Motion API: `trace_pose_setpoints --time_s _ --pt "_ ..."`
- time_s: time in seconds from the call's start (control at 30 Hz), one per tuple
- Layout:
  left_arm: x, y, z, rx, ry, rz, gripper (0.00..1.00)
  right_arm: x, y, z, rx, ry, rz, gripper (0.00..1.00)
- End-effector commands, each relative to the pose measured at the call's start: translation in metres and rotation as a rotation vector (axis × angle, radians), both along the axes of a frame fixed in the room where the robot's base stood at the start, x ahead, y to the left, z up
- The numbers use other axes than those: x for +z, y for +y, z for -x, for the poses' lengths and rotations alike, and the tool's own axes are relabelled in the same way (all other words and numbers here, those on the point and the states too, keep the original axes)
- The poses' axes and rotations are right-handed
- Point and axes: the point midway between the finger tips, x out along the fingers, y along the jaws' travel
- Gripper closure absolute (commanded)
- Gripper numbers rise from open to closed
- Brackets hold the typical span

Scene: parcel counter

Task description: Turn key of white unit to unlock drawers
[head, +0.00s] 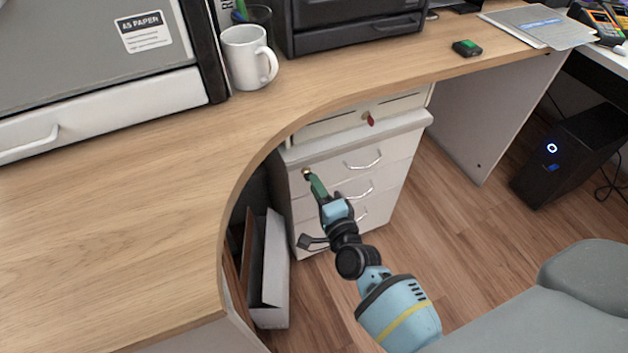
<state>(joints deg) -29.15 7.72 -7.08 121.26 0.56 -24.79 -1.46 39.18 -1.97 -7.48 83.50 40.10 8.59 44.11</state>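The white drawer unit (332,172) stands under the curved counter, its drawers with silver handles facing me and looking shut. A small brass-and-dark lock or key (306,173) shows at the upper left of its front. My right gripper (316,184) reaches up to the unit from below, with its green fingertips right at that lock. The fingers look close together and cover part of the spot, so I cannot tell whether they hold a key or touch it. My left gripper is not in view.
A beige box or drawer (345,124) with a red tag or key (369,119) sits above the unit. The counter edge (236,190) curves close to my arm. A white open carton (271,270) stands left of the unit. A mug (246,58) stands on the counter.

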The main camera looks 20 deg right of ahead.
Motion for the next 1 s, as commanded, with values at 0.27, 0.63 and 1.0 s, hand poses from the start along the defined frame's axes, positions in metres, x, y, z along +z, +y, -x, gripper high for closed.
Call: trace_pose_setpoints --time_s 0.27,0.63,1.0 --pt "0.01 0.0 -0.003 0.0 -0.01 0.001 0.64 0.001 -0.001 0.041 0.001 -0.001 0.0 0.75" --pt "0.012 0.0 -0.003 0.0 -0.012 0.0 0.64 0.001 -0.002 0.053 0.0 -0.002 -0.001 0.75" --pt "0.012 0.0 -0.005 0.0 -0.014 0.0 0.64 0.001 -0.001 0.053 0.0 -0.001 -0.001 0.75"
